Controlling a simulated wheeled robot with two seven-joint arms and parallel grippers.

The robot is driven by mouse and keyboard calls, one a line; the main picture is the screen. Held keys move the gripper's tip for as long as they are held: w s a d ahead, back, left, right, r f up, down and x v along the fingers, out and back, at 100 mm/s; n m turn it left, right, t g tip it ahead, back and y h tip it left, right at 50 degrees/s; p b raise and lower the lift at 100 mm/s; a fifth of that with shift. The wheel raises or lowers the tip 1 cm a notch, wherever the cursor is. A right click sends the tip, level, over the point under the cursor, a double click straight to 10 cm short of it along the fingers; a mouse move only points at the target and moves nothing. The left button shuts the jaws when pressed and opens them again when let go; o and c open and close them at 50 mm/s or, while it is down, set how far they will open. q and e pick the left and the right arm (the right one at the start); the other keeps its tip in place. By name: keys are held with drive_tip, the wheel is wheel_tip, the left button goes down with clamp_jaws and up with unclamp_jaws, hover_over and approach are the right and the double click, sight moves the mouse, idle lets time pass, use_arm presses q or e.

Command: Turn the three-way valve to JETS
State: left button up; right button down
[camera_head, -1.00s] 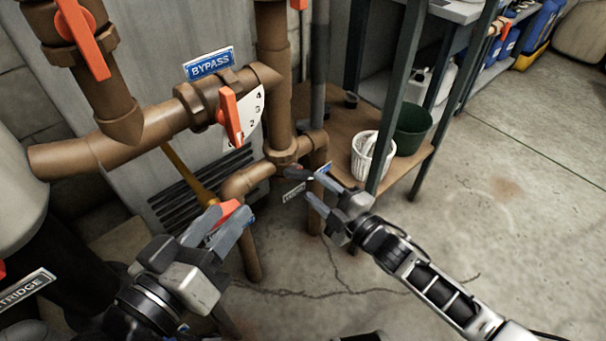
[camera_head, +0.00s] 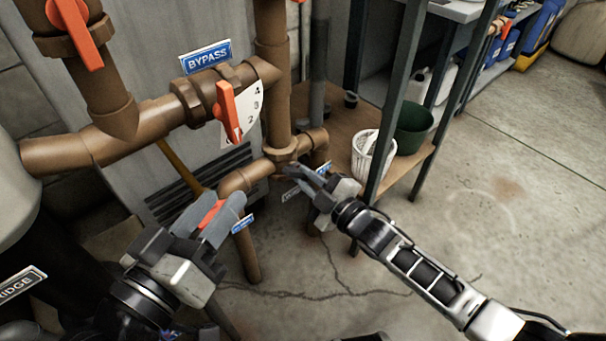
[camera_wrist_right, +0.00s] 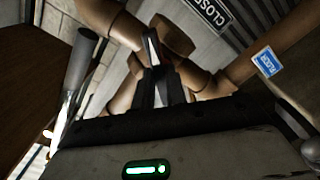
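The low valve's orange-red handle (camera_head: 211,213) sits between the fingers of my left gripper (camera_head: 208,217), which look closed on it. The gripper covers most of the valve body. A small blue label (camera_head: 243,223) is just right of it; its text is too small to read. My right gripper (camera_head: 307,173) has its fingers together, near the lower pipe joint and a dark label (camera_head: 292,195). In the right wrist view its fingers (camera_wrist_right: 160,85) are close together before brown pipes, with nothing clearly held. A CLOSED sign (camera_wrist_right: 208,12) and a blue label (camera_wrist_right: 266,62) show there. No JETS label is readable.
Above is the BYPASS sign (camera_head: 206,58) with an orange handle (camera_head: 229,112) and a numbered dial (camera_head: 247,112). Another orange handle (camera_head: 75,35) is upper left. A shelf rack with a white basket (camera_head: 372,155) and green bucket (camera_head: 413,129) stands right. The floor at right is open.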

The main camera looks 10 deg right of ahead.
drive_tip(key=n, duration=0.5)
drive_tip(key=shift+f, duration=0.1)
drive_tip(key=n+b, duration=0.1)
drive_tip(key=n, duration=0.2)
drive_tip(key=c, duration=1.3)
unclamp_jaws()
drive_tip(key=p+v, duration=0.2)
drive_tip(key=v, duration=0.5)
drive_tip(key=shift+p, duration=0.35)
